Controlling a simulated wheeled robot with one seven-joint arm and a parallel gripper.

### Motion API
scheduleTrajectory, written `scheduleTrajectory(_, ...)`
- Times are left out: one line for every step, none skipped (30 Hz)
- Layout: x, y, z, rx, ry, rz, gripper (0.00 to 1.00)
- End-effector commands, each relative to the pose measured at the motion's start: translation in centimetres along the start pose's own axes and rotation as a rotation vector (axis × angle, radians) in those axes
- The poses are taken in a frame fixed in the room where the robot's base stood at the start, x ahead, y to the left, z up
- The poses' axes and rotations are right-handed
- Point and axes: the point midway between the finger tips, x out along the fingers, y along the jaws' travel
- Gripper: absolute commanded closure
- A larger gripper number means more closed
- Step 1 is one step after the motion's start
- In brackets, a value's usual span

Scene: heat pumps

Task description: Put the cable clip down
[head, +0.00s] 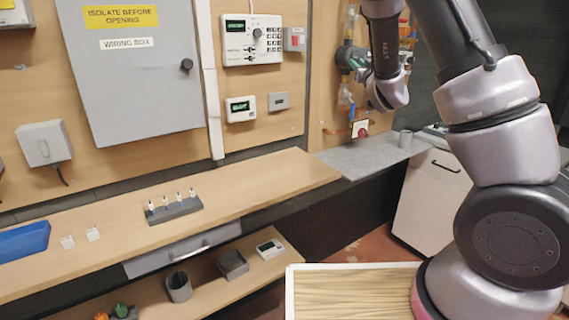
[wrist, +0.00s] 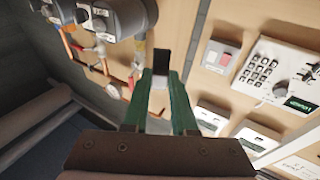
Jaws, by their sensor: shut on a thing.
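My gripper (wrist: 160,78) shows in the wrist view with its two green fingers shut on a small piece, which I take to be the cable clip (wrist: 160,82). A pale patch of it shows between the fingertips. A dark block sits just above this patch, and I cannot tell whether it is part of the clip. The clip is held up in front of the wall boards, apart from any bench. In the head view the gripper and clip cannot be made out clearly beyond my wrist. Two small white square pieces (head: 92,234) lie on the wooden bench (head: 262,180).
The bench also bears a blue tray (head: 25,241) and a grey rack with several pegs (head: 175,208). A grey slab (head: 372,155) adjoins its right end. Pipes and grey units (wrist: 118,18) stand close by in the wrist view. The right half of the bench is clear.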

Motion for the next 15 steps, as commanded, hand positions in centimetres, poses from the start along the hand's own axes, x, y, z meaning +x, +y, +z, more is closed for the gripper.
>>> scheduleTrajectory(0.0,1.1,2.1,-0.008,-0.007,0.020,1.00)
scheduleTrajectory(0.0,1.6,3.1,-0.008,-0.007,0.030,1.00)
scheduleTrajectory(0.0,2.1,4.4,-0.011,-0.005,0.039,1.00)
scheduleTrajectory(0.0,2.5,5.3,-0.013,-0.005,0.046,1.00)
scheduleTrajectory(0.0,3.0,6.3,-0.013,-0.006,0.055,1.00)
scheduleTrajectory(0.0,3.5,7.4,-0.014,-0.005,0.064,1.00)
scheduleTrajectory(0.0,3.8,8.3,-0.016,-0.005,0.070,1.00)
scheduleTrajectory(0.0,4.2,9.1,-0.017,-0.004,0.077,1.00)
scheduleTrajectory(0.0,4.6,10.0,-0.019,-0.003,0.086,1.00)
scheduleTrajectory(0.0,4.9,10.8,-0.020,-0.004,0.091,1.00)
scheduleTrajectory(0.0,5.3,11.5,-0.021,-0.003,0.099,1.00)
scheduleTrajectory(0.1,5.6,12.4,-0.022,-0.003,0.104,1.00)
scheduleTrajectory(0.0,6.0,13.1,-0.024,-0.002,0.112,1.00)
scheduleTrajectory(0.0,6.3,13.9,-0.024,-0.004,0.118,1.00)
scheduleTrajectory(0.0,6.3,13.7,-0.020,-0.003,0.120,1.00)
